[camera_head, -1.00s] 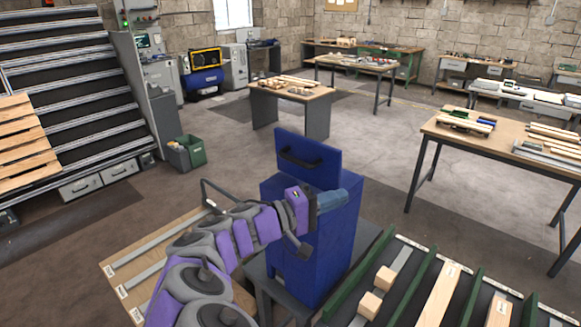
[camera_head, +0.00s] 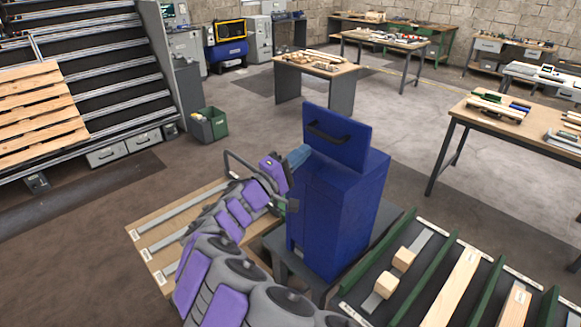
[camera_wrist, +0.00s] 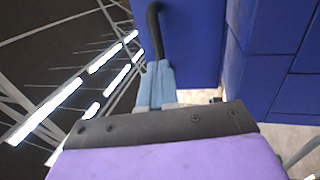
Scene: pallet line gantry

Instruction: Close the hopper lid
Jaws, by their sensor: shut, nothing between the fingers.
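The blue hopper (camera_head: 338,215) is a tall box on a dark stand. Its blue lid (camera_head: 345,140) stands raised, nearly upright, with a black bar handle (camera_head: 328,132) on its face. My gripper (camera_head: 300,155) is shut and empty at the hopper's upper left, below the handle in the picture. In the wrist view, the light-blue fingers (camera_wrist: 155,85) lie together and point toward the lower end of the black handle (camera_wrist: 154,32), with the blue lid (camera_wrist: 195,45) beside it. I cannot tell whether the fingertips touch the handle or lid.
A rack with green dividers (camera_head: 415,268) and wood pieces stands right of the hopper. A wooden board with metal strips (camera_head: 170,225) lies left, under my arm. A green bin (camera_head: 213,124) stands behind on the floor. Open floor lies behind the hopper.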

